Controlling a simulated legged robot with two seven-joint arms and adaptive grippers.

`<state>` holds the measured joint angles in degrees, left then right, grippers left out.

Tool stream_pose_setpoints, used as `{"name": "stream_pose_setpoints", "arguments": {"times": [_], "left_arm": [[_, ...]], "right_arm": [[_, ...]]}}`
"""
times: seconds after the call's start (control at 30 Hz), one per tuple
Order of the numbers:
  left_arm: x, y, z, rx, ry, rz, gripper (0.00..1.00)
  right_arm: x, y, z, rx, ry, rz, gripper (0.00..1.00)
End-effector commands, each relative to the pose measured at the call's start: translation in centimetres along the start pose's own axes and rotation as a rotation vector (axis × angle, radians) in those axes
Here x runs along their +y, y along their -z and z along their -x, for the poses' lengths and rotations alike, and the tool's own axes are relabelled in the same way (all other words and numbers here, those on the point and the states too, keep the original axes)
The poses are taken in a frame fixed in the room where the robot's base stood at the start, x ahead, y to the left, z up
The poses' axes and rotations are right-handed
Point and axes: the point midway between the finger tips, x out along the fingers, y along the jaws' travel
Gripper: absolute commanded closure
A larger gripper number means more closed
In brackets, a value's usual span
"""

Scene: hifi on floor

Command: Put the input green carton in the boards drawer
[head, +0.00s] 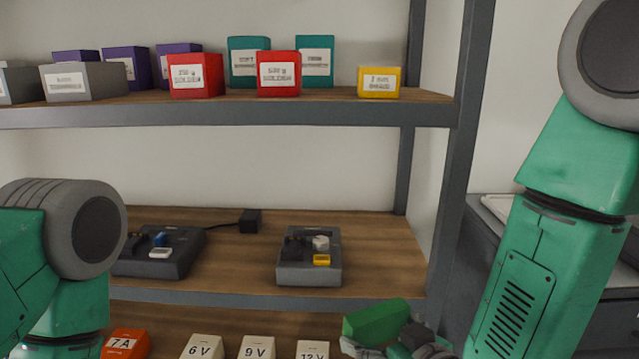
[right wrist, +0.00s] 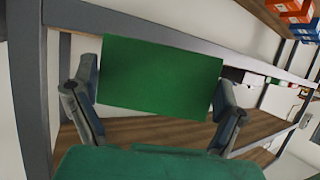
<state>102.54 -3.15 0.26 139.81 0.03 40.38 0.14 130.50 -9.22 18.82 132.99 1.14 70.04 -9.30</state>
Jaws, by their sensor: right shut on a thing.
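The green carton (head: 376,321) is at the bottom of the head view, in front of the lower shelves. My right gripper (head: 412,340) is at its lower right. In the right wrist view the carton (right wrist: 160,80) sits between the two fingers of my right gripper (right wrist: 158,95), which is shut on it. It is held in the air, tilted in the head view. No label shows on its visible faces. My left arm is at the left of the head view, but its gripper is out of view. I cannot make out the boards drawer.
A shelf rack (head: 300,215) fills the middle. Its upper board holds red boxes (head: 279,74) and other boxes; the middle one holds two dark trays (head: 309,256). White voltage boxes (head: 257,347) stand below. A grey cabinet (head: 485,215) is at the right, behind my right arm.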

Motion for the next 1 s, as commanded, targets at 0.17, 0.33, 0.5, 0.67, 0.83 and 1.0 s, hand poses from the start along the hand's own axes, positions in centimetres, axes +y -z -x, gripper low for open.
{"name": "stream_pose_setpoints", "arguments": {"times": [0.17,0.33,0.5,0.67,0.83,1.0], "left_arm": [[0.0,0.0,0.0,0.0,0.0,0.0,0.36],[0.0,0.0,0.0,-0.001,0.0,0.0,0.36],[0.0,0.0,0.0,-0.001,0.0,0.0,0.36],[0.0,0.0,0.0,-0.001,0.0,0.0,0.36],[0.0,-0.1,0.0,-0.001,0.0,0.0,0.36],[0.0,-0.1,0.0,-0.001,0.0,0.0,0.36]], "right_arm": [[7.3,-3.7,2.0,-0.003,-0.216,-0.091,0.4],[11.0,-5.3,3.7,0.001,-0.322,-0.135,0.4],[12.0,-5.7,4.2,0.002,-0.35,-0.146,0.4],[12.0,-5.7,4.2,0.002,-0.349,-0.146,0.4],[12.0,-5.7,4.1,0.002,-0.348,-0.147,0.4],[11.9,-5.7,4.1,0.002,-0.348,-0.147,0.4]]}}
